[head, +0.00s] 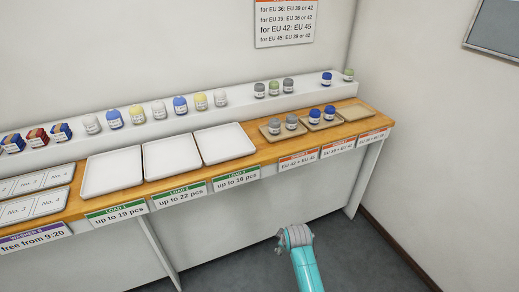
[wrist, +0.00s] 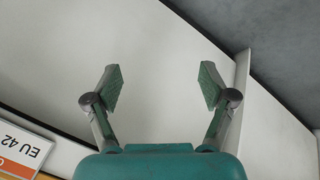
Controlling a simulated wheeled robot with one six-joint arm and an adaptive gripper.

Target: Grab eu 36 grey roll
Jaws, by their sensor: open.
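Two grey rolls (head: 273,127) (head: 291,122) sit on the left tan tray (head: 265,132) on the wooden counter. Another grey roll (head: 288,85) stands on the white ledge (head: 240,105) behind, beside greenish ones (head: 274,88). The size marks on the rolls are too small to read, so I cannot tell which is EU 36. My gripper (wrist: 162,87) is open and empty in the wrist view, facing the pale counter front. In the head view it is in front of the counter and below its top, apart from all rolls.
Blue rolls (head: 321,113) sit on the middle tan tray; the right tan tray (head: 355,112) looks empty. White trays (head: 172,157) lie to the left, empty. A wall sign (head: 285,22) lists EU sizes. An orange-edged EU 42 card (wrist: 22,150) shows in the wrist view. Floor is clear right of my arm.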

